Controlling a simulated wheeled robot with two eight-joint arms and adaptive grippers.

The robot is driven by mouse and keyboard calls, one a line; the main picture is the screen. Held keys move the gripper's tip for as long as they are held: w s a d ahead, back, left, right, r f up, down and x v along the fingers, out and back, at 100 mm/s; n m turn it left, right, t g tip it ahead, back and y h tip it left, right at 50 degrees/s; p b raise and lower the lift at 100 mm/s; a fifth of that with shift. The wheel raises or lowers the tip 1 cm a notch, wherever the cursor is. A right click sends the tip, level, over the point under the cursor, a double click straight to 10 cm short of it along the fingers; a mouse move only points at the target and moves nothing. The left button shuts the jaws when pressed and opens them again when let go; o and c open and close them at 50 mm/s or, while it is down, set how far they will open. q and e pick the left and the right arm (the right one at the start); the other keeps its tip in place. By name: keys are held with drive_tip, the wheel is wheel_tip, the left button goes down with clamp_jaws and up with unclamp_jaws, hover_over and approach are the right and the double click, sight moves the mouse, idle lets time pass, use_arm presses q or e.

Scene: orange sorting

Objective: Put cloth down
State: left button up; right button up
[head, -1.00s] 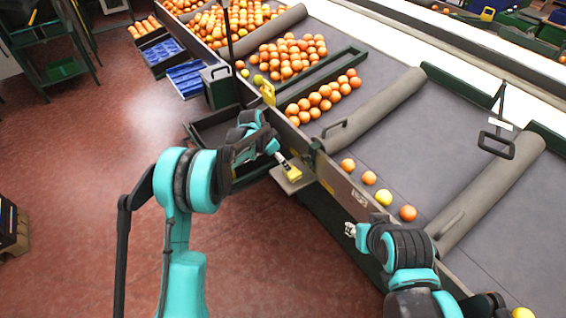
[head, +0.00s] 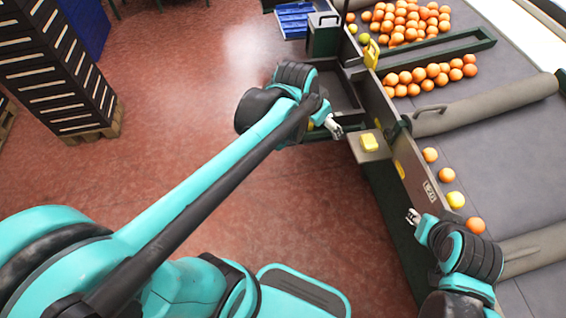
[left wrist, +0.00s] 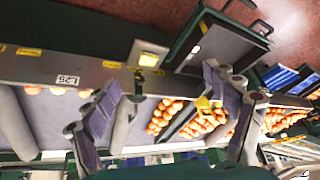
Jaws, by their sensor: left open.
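The yellow cloth (head: 369,142) lies folded on a small grey shelf (head: 375,154) fixed to the side of the sorting line. It also shows in the left wrist view (left wrist: 148,59), on the shelf. My left gripper (head: 335,127) is beside the shelf, to the left of the cloth and apart from it. In the left wrist view its two fingers (left wrist: 180,110) are spread wide with nothing between them. My right gripper (head: 412,215) is by the line's near edge, lower right of the shelf; its fingers are too small to tell their state.
Several oranges (head: 430,155) lie along the belt's near edge, one of them yellowish. Larger groups of oranges (head: 405,22) lie farther up the belt. A dark tray (head: 337,93) is beyond the left gripper. Stacked black crates (head: 60,70) stand far left.

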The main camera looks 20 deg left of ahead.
use_arm(q)
drive_tip(key=s+a+f+n, duration=0.1)
drive_tip(key=s+a+n, duration=0.1)
drive_tip(key=s, duration=0.5)
drive_tip(key=s+a+f+n+t+y, duration=0.1)
drive_tip(key=s+a+f, duration=0.1)
drive_tip(key=s, duration=0.5)
drive_tip(key=shift+s+n+t, duration=0.15)
drive_tip(key=shift+n+t, duration=0.15)
drive_tip(key=shift+n, duration=0.1)
drive_tip(key=shift+f, duration=0.1)
